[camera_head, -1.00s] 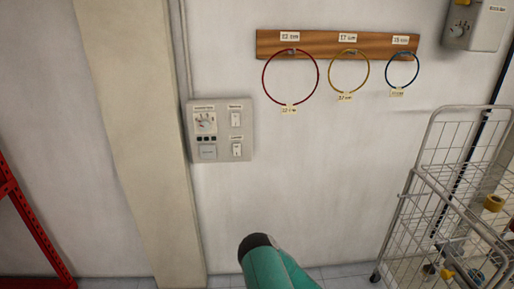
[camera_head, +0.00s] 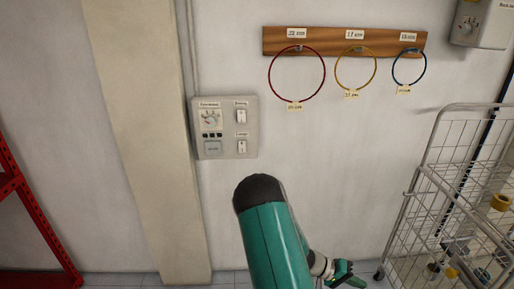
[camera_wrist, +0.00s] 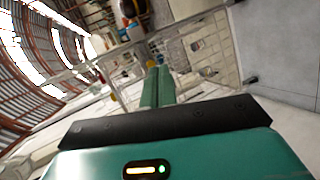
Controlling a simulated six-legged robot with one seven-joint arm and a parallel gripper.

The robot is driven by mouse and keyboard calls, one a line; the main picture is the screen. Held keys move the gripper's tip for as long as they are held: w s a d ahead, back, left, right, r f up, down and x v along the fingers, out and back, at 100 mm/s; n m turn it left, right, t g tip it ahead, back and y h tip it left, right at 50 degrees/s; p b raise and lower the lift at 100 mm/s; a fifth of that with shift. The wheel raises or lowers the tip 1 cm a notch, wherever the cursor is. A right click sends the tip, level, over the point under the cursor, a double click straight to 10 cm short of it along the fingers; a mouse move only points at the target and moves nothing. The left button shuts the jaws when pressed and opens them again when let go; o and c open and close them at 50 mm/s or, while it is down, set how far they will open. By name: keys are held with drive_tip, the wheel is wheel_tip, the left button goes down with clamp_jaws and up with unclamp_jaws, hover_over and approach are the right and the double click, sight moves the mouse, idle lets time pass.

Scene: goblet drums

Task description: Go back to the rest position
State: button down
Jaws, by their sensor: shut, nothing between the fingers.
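My gripper (camera_head: 343,271) shows low in the head view, at the end of my green arm, in front of the white wall and left of the wire cart. In the wrist view my gripper (camera_wrist: 158,84) points away from the camera, its two green fingers together with nothing between them. It holds nothing and touches nothing that I can see.
A white wire cart (camera_head: 450,185) with rolls inside stands at right. A red rack (camera_head: 35,235) stands at left. A control panel (camera_head: 226,128) and a wooden board (camera_head: 345,42) with red, yellow and blue rings are on the wall.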

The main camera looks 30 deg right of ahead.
drive_tip(key=w+a+r+n+t+y, duration=0.1)
drive_tip(key=w+a+r+t+y, duration=0.25)
drive_tip(key=a+r, duration=0.65)
drive_tip(key=w+a+r+n+t+y, duration=0.25)
drive_tip(key=w+a+r+t, duration=0.2)
drive_tip(key=a+r, duration=0.55)
drive_tip(key=s+a+r+n+t+y, duration=0.2)
drive_tip(key=s+a+r+t, duration=0.1)
drive_tip(key=a+r, duration=0.4)
drive_tip(key=s+a+r+n+t+y, duration=0.2)
drive_tip(key=a+r, duration=0.5)
drive_tip(key=a, duration=0.4)
drive_tip(key=shift+s+a+r+n+t, duration=0.3)
drive_tip(key=shift+s+n+t, duration=0.45)
drive_tip(key=shift+s, duration=0.3)
drive_tip(key=shift+d, duration=0.1)
